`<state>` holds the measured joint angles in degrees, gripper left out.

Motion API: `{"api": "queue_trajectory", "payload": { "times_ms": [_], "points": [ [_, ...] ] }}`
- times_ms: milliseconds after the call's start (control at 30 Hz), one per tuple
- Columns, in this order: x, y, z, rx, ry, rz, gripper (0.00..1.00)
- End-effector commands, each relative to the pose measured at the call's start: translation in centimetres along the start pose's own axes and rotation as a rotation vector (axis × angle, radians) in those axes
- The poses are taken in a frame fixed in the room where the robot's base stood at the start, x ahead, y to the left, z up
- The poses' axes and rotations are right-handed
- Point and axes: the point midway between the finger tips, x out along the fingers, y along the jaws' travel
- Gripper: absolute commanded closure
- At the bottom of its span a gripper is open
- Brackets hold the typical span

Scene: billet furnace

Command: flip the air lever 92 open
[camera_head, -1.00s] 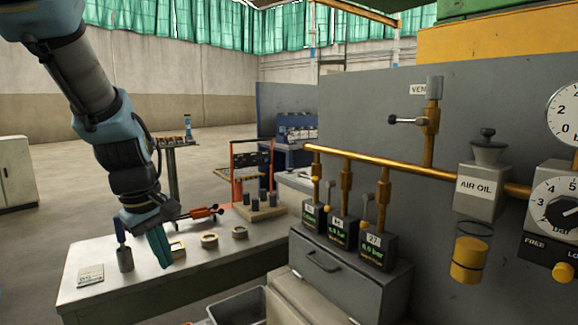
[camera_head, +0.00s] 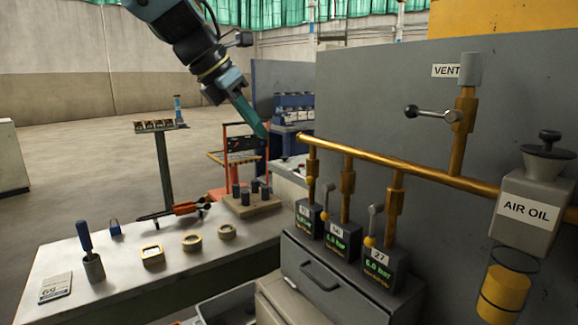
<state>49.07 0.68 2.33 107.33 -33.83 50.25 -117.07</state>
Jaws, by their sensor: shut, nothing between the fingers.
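Three dark valve units stand in a row under a brass pipe (camera_head: 400,165). The left unit (camera_head: 306,219) has a small number label that I cannot read surely. The middle unit (camera_head: 340,243) has a blurred number, and the right unit (camera_head: 384,270) reads 27. Which lever is 92 I cannot tell. My gripper (camera_head: 262,134), with teal fingers, is shut and empty, pointing down, left of the pipe's left end and apart from the levers.
A vent valve (camera_head: 430,112) with a black-knobbed handle sits above the pipe, and an air oil pot (camera_head: 530,208) is at right. The bench (camera_head: 120,262) at left holds rings, a red-handled tool and a wooden block. A grey drawer cabinet (camera_head: 325,285) is below the units.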

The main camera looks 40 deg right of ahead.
Motion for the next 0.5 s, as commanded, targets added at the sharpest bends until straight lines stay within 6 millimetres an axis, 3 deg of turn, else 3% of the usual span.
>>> {"api": "queue_trajectory", "payload": {
  "times_ms": [300, 500],
  "points": [
    [0.3, 0.1, -0.1, 0.001, 0.001, 0.000, 1.00],
    [2.6, 0.0, -0.1, 0.000, 0.005, -0.002, 1.00]
  ]
}}
